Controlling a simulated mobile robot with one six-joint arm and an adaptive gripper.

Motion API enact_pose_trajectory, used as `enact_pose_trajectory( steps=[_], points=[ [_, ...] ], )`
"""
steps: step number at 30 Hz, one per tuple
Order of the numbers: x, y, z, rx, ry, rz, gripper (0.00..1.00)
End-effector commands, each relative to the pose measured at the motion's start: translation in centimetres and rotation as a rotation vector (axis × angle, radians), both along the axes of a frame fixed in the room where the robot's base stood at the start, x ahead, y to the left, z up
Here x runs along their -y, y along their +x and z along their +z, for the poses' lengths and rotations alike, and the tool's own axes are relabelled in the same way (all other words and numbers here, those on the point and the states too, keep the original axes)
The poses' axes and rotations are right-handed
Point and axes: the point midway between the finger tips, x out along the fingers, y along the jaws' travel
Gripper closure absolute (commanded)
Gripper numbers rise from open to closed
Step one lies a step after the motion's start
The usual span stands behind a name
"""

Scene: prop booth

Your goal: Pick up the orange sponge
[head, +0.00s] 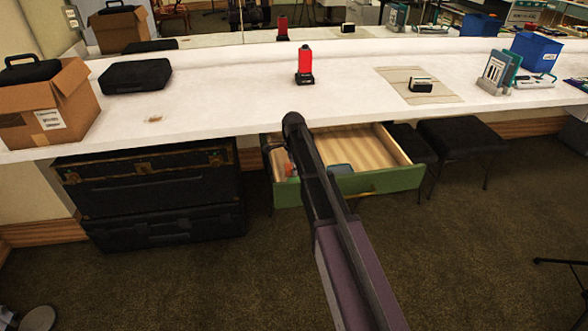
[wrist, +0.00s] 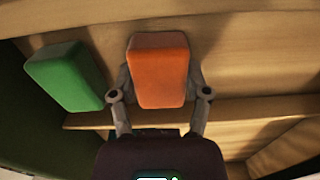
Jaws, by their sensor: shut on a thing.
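The orange sponge (wrist: 158,62) stands between the two fingers of my gripper (wrist: 159,84) in the wrist view. The fingers press on its left and right sides, so the gripper is shut on it. A wooden drawer wall rises behind it. In the head view a small orange patch, likely the sponge (head: 289,170), shows at the left inside the open drawer (head: 382,183). My arm crosses in front of the drawer and hides the gripper there.
A green block (wrist: 66,76) leans left of the sponge, apart from it. A blue item (head: 341,169) lies in the drawer. The white counter (head: 225,95) overhangs the drawer's back. A black case (head: 136,76) and a red-and-black item (head: 305,66) stand on it. A stool (head: 460,136) is at right.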

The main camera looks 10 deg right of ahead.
Motion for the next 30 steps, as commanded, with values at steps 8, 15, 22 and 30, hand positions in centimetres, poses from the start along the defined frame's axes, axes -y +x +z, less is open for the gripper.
enact_pose_trajectory(
  steps=[8,15,22,30],
  points=[
    [0.0,0.0,0.5,0.001,0.0,0.0,0.71],
    [0.0,0.0,2.1,0.0,0.0,0.0,0.71],
    [0.0,0.0,4.4,0.0,0.0,0.0,0.71],
    [0.0,0.0,7.2,0.0,0.0,0.0,0.71]
  ],
)
